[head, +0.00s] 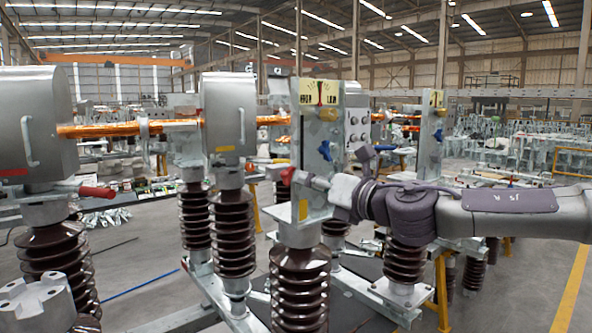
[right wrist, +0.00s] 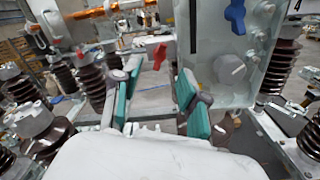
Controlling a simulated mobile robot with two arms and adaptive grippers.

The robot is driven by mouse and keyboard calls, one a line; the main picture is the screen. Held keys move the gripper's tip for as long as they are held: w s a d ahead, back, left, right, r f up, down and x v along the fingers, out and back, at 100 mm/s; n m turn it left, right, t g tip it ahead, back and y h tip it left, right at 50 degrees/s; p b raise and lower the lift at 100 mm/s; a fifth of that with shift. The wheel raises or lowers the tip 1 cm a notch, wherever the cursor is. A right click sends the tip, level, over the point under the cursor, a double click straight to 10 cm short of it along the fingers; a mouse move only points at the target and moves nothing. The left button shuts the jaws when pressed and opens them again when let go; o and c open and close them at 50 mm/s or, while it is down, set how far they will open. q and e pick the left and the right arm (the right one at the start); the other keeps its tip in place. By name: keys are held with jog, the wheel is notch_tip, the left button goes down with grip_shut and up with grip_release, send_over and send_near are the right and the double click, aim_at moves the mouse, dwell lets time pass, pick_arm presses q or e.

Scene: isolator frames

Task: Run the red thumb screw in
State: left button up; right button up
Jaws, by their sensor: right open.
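The red thumb screw (head: 288,175) shows as a small red wing shape on the near frame, at the left end of my right gripper (head: 311,181) in the head view. In the right wrist view the red thumb screw (right wrist: 160,54) lies beyond the fingertips, roughly in line with the gap between them. My right gripper (right wrist: 158,80) is open, with its teal pads apart and nothing between them. Whether a fingertip touches the screw I cannot tell. A blue wing screw (head: 324,150) sits on the upright metal plate (head: 318,122); it also shows in the wrist view (right wrist: 235,16). My left gripper is not in view.
The plate stands close on the right of the gripper in the wrist view, with a pale knob (right wrist: 229,69). Brown ribbed insulators (head: 300,285) stand below and around. A red-handled lever (head: 97,192) sticks out at the left. A copper bar (head: 125,129) crosses behind.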

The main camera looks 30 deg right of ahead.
aim_at(292, 176)
jog(key=shift+w+a+p, duration=0.2)
jog(key=shift+w+p, duration=0.45)
jog(key=shift+w, duration=2.1)
grip_shut()
